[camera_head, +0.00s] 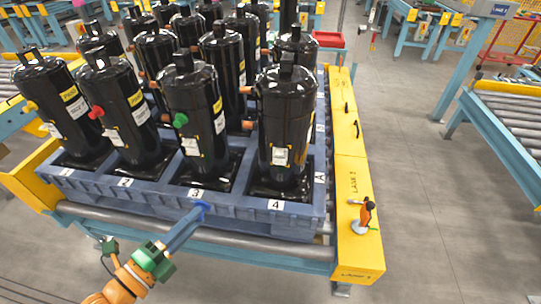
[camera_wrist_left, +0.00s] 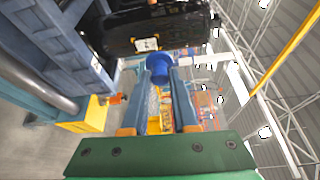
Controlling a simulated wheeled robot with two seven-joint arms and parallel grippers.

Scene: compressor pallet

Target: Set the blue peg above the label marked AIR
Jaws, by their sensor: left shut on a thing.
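My left gripper (camera_head: 203,210) comes in from the bottom left and is shut on a small blue peg (camera_head: 201,206). The peg also shows between the fingertips in the left wrist view (camera_wrist_left: 158,67). In the head view it appears at the pallet's front wall, just right of the label 3 (camera_head: 195,193). Other labels there are 2 (camera_head: 125,183) and 4 (camera_head: 275,204). I cannot read a label marked AIR. The front-row compressors carry a yellow plug (camera_head: 30,106), a red plug (camera_head: 96,112) and a green plug (camera_head: 180,120).
Black compressors stand in rows in the blue pallet (camera_head: 235,207). A yellow rail (camera_head: 350,180) runs along its right side, with a small orange and black object (camera_head: 367,214) on it. Another roller conveyor (camera_head: 510,115) stands at the right. The floor between is clear.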

